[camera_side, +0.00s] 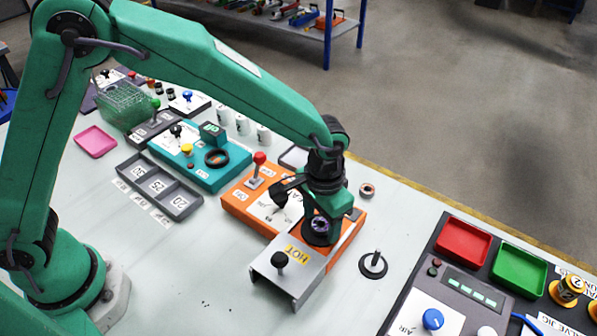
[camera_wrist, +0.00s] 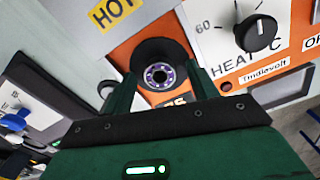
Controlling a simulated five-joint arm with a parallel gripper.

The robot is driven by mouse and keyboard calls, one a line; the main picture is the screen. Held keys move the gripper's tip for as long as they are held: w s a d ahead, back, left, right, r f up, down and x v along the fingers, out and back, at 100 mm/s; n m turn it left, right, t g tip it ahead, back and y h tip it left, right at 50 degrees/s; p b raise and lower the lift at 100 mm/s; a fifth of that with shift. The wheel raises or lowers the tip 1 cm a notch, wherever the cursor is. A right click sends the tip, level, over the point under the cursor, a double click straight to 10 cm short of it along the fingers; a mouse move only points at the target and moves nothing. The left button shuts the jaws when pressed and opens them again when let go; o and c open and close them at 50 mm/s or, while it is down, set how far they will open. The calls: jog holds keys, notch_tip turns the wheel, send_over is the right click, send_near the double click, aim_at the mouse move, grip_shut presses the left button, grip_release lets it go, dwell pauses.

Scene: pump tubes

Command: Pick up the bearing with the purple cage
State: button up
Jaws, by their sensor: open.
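The bearing with the purple cage (camera_wrist: 160,75) sits in a round black seat (camera_wrist: 152,52) on the orange heater box. In the side view the bearing (camera_side: 320,225) shows just under my gripper (camera_side: 322,210), partly hidden by it. My gripper also shows in the wrist view (camera_wrist: 162,84), with its green fingers open and apart, one on each side of the bearing. I cannot tell whether the fingertips are level with the bearing or above it.
The orange heater box (camera_side: 240,203) carries a red-topped lever (camera_side: 259,162), a dial and a grey plate marked HOT (camera_side: 300,268) with a black knob. Another bearing (camera_side: 367,190) lies on the table behind. A black-based post (camera_side: 373,263) stands right; red (camera_side: 463,242) and green (camera_side: 520,268) trays lie farther right.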

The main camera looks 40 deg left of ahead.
jog(key=c, duration=1.1)
jog(key=shift+r, duration=0.1)
jog(key=shift+r, duration=0.4)
notch_tip(320, 180, up, 3)
jog(key=shift+r, duration=0.1)
jog(key=s+d+r, duration=0.1)
jog(key=s+r, duration=0.1)
jog(key=s, duration=0.1)
jog(key=s+d+r, duration=0.2)
jog(key=s, duration=0.2)
jog(key=s+d+r, duration=0.1)
jog(key=s+r, duration=0.1)
jog(key=s, duration=0.1)
jog(key=shift+s+d+r, duration=0.3)
jog(key=shift+s+r, duration=0.1)
